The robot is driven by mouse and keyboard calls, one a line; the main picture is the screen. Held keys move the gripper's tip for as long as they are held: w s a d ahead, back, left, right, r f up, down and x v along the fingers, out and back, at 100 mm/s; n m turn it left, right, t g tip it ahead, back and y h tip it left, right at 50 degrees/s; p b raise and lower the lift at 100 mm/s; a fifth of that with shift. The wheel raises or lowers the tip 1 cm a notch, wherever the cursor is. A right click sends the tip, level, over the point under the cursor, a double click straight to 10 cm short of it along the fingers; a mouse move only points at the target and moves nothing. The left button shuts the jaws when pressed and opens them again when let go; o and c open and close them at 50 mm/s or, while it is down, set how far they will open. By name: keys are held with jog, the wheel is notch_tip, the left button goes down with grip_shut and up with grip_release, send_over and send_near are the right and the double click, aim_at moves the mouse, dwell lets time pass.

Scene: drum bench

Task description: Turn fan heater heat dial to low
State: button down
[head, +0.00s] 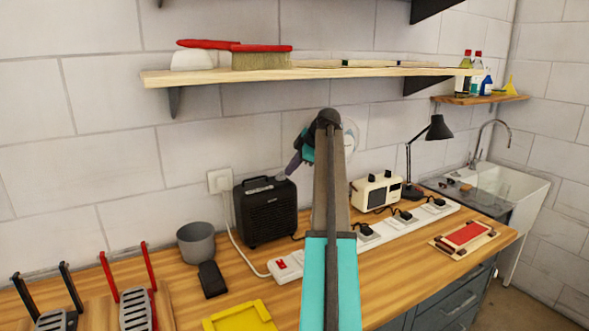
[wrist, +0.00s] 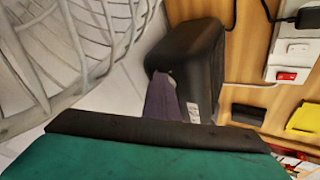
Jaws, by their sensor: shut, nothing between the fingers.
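The black fan heater (head: 265,212) stands upright on the bench against the wall, its grille facing the front. In the wrist view the fan heater (wrist: 203,58) appears tilted at the top middle. My gripper (head: 282,176) reaches down-left to the heater's top right edge. In the wrist view my gripper (wrist: 163,82) shows as a shut, tapering grey-purple tip against the heater's near side. I cannot tell whether it touches. The heat dial cannot be made out; the fingertips may cover it. Its setting is not readable.
A white wire fan (wrist: 75,50) is close beside my gripper. A grey pot (head: 196,243) stands left of the heater. A white power strip (head: 370,240) with plugs and a cream device (head: 377,192) lie to the right. A shelf (head: 310,74) hangs above.

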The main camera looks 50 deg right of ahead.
jog(key=shift+a+f, duration=0.25)
jog(key=shift+a, duration=0.05)
jog(key=b+v, duration=0.1)
jog(key=v, duration=0.7)
jog(key=shift+w+d+b, duration=0.15)
jog(key=shift+d+b, duration=0.15)
